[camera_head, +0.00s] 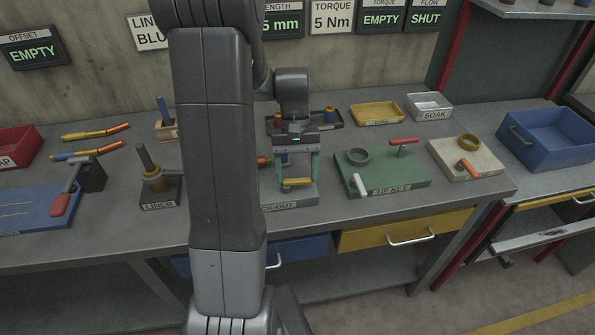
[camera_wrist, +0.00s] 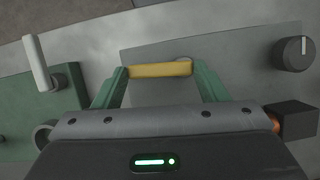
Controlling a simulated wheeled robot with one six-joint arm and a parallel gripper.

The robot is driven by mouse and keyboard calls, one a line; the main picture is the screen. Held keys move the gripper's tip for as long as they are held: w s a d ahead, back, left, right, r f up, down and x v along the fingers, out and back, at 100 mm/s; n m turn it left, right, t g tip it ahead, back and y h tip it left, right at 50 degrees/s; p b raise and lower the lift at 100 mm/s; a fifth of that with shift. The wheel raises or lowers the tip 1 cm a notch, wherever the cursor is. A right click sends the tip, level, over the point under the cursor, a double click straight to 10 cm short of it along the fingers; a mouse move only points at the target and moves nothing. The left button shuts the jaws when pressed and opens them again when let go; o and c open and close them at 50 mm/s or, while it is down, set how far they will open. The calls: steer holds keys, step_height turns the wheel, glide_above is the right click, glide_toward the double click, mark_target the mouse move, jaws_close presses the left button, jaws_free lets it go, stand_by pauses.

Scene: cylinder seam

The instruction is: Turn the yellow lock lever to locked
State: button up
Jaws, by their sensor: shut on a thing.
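The yellow lock lever (camera_head: 296,183) is on the grey lock-out block (camera_head: 303,197), whose label is partly hidden behind my arm. In the wrist view the lever (camera_wrist: 160,69) lies crosswise between the green fingers of my gripper (camera_wrist: 160,72), one finger at each end of it. My gripper (camera_head: 297,180) points down over the block in the head view and is shut on the lever. A black knob (camera_wrist: 294,53) with a white mark sits on the same grey plate in the wrist view. I cannot read any lock marking.
The green tip key board (camera_head: 415,178) with a white handle (camera_head: 360,185) and a red handle (camera_head: 404,141) stands close on the right. The liner stand (camera_head: 160,190) is to the left. A yellow tray (camera_head: 377,113) and the soak tray (camera_head: 429,107) lie behind.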

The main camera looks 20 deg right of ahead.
steer(key=shift+w+n, duration=0.15)
steer(key=shift+n, duration=0.35)
steer(key=o, duration=1)
steer(key=v, duration=1.4)
steer(key=shift+w+a+f+b, duration=0.1)
steer(key=shift+a+b, duration=0.15)
steer(key=shift+b, duration=0.05)
steer(key=shift+f, duration=0.1)
steer(key=x, duration=1.3)
steer(key=shift+s+d+f+p, duration=0.2)
steer(key=shift+s+f+p, duration=0.1)
steer(key=shift+p, duration=0.05)
